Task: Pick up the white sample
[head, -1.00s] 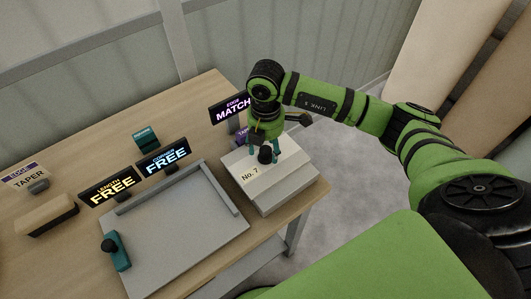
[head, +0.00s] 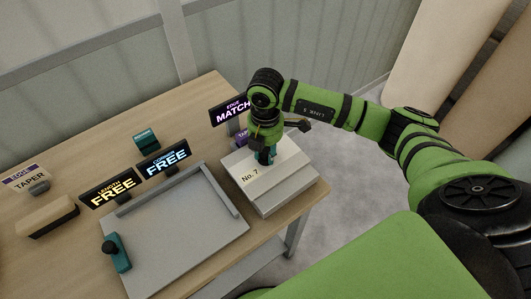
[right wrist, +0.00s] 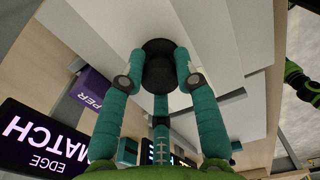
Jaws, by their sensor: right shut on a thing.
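The white sample (head: 285,160) is a flat pale plate on a grey block (head: 285,200) at the table's right end. A "No. 7" label (head: 250,175) shows at its front left. A black knob (right wrist: 158,65) stands up from its top. My right gripper (head: 266,158) points down over the sample, and its teal fingers are shut on the knob. In the right wrist view the gripper (right wrist: 160,82) has its fingers around the knob. The fingers hide most of the knob in the head view. The plate appears to rest on the block. My left gripper is not in view.
A grey tray (head: 185,235) with a raised edge and a teal clamp-like part (head: 116,252) lies left of the block. Signs reading "LENGTH FREE" (head: 112,187), "FREE" (head: 165,158) and "MATCH" (head: 228,110) stand behind. A tan block (head: 47,216) sits far left.

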